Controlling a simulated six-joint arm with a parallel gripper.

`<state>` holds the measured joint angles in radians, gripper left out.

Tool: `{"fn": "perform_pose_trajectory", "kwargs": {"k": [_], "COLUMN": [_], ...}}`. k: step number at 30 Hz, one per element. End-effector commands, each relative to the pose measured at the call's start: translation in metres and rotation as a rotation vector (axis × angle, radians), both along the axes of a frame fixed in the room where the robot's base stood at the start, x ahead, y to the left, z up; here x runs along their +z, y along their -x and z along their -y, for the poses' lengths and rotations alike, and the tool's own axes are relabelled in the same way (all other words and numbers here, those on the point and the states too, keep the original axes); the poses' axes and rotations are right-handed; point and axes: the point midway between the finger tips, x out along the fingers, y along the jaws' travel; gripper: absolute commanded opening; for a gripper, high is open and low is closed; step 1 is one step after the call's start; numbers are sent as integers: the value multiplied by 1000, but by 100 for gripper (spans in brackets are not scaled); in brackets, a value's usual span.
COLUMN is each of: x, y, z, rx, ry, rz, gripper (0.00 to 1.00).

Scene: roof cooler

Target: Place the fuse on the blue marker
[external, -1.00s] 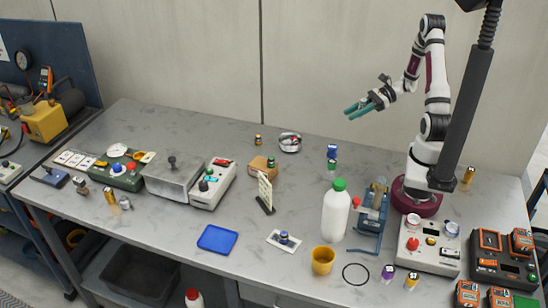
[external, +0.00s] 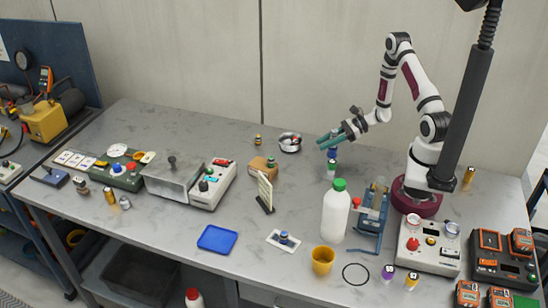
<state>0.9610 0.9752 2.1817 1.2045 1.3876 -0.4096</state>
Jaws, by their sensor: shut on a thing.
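My gripper (external: 328,140) is at the back right of the bench, its teal fingers pointing left. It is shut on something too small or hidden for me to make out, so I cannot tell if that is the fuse. Just below the fingers in the picture is a small blue-topped cylinder (external: 332,153), with a green one (external: 331,166) in front of it. I cannot tell if the fingers touch the blue-topped one. A flat blue tray (external: 217,239) lies at the front. A small blue-and-dark cylinder (external: 284,238) stands on a white plate (external: 271,237). No blue marker is clearly identifiable.
A white bottle (external: 336,213) with a green cap stands front right, beside a blue fixture (external: 372,215) and a yellow cup (external: 322,262). A round dish (external: 290,143) is left of my gripper. The bench left of the dish is fairly clear.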

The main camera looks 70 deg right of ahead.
Motion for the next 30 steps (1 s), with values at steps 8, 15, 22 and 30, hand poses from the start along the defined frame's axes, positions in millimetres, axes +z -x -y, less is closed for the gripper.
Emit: {"fn": "perform_pose_trajectory", "kwargs": {"k": [8, 15, 22, 30], "x": [-2, -2, 5, 30], "y": [0, 0, 8, 59], "z": [0, 0, 7, 41], "rx": [0, 0, -4, -5], "ry": [1, 0, 0, 2], "rz": [1, 0, 1, 3], "gripper": [49, 61, 61, 61]}}
